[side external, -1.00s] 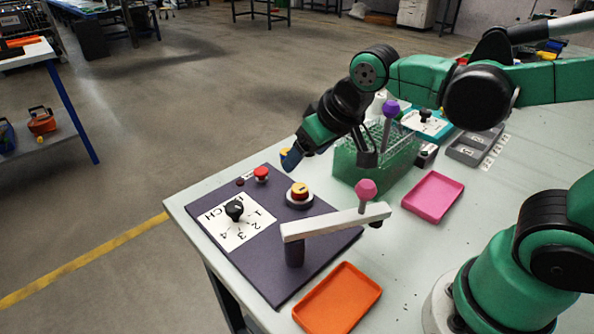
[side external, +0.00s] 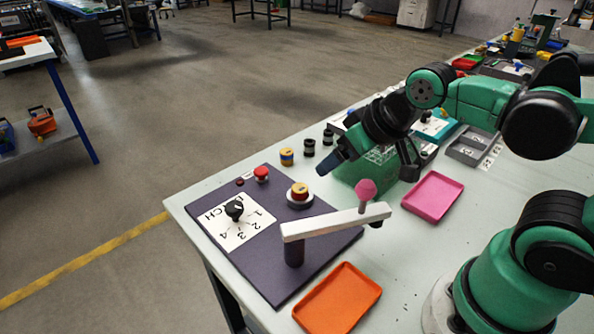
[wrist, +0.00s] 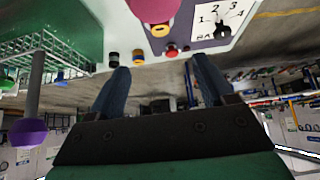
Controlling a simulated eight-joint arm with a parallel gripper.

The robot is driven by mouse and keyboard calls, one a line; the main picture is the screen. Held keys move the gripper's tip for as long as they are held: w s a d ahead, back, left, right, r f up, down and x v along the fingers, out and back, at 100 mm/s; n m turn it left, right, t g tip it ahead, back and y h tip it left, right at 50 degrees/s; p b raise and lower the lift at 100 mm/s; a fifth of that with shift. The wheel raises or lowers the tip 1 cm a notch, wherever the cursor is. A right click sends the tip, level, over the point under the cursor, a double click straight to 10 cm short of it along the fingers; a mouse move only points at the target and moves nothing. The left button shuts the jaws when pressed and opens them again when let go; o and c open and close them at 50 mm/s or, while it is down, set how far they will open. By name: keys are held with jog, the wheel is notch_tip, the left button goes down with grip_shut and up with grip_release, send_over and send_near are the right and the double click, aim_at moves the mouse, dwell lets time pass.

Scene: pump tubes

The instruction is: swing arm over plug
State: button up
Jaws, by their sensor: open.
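The swing arm (side external: 330,222) is a pale bar on a dark post, with a pink ball knob (side external: 366,190) standing near its right end. The plug (side external: 300,190), with a yellow and red top, sits in a round pale base on the dark panel. The bar lies in front of the plug in the side view, apart from it. My gripper (side external: 372,168) is open and empty, above and behind the pink knob. In the wrist view its fingers (wrist: 158,72) are spread, with the pink knob (wrist: 152,8) at the top edge.
A green rack (side external: 352,174) stands behind my gripper. The purple ball (wrist: 28,132) on a stem shows in the wrist view. Pink (side external: 433,196) and orange (side external: 338,299) trays flank the swing arm. The panel also carries a red button (side external: 261,174) and a black dial (side external: 235,209).

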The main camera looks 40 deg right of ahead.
jog(key=shift+c, duration=0.4)
notch_tip(320, 180, up, 6)
jog(key=m+g, duration=0.7)
jog(key=m, duration=0.9)
send_over(366, 187)
jog(key=shift+w+d+f, duration=0.1)
jog(key=shift+w+d, duration=0.25)
jog(key=shift+m, duration=0.4)
jog(key=f, duration=0.4)
jog(key=shift+s, duration=0.2)
jog(key=shift+f, duration=3.25)
grip_shut()
